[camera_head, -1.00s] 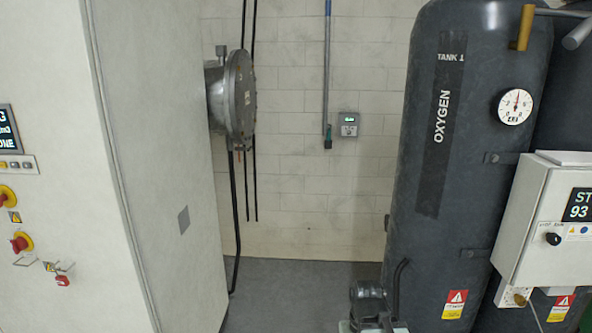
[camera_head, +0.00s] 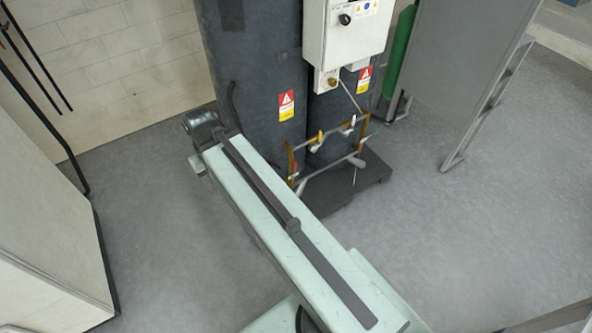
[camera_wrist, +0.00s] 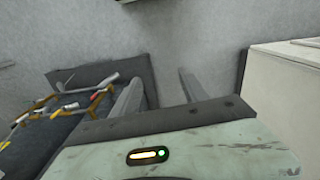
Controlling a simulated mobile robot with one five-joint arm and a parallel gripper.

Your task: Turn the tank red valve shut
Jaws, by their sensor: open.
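The dark tanks (camera_head: 262,70) stand at the top middle of the head view. At their foot is a pipe frame (camera_head: 333,171) with small lever handles, one yellow (camera_head: 320,136). In the wrist view the tank is at the lower left, and a small red part (camera_wrist: 66,92) shows among the pipes (camera_wrist: 40,106). It may be the red valve, but its setting is too small to tell. My gripper (camera_wrist: 161,76) is open and empty, with bare floor between its fingers. The pipes are left of it, apart from the fingers. My gripper does not show clearly in the head view.
A white control box (camera_head: 346,40) hangs on the tanks. A dark base plate (camera_head: 345,192) lies under them. A grey panel on a stand (camera_head: 460,60) is at the right, a pale cabinet (camera_head: 45,245) at the left. Grey floor (camera_head: 470,230) is open at the right.

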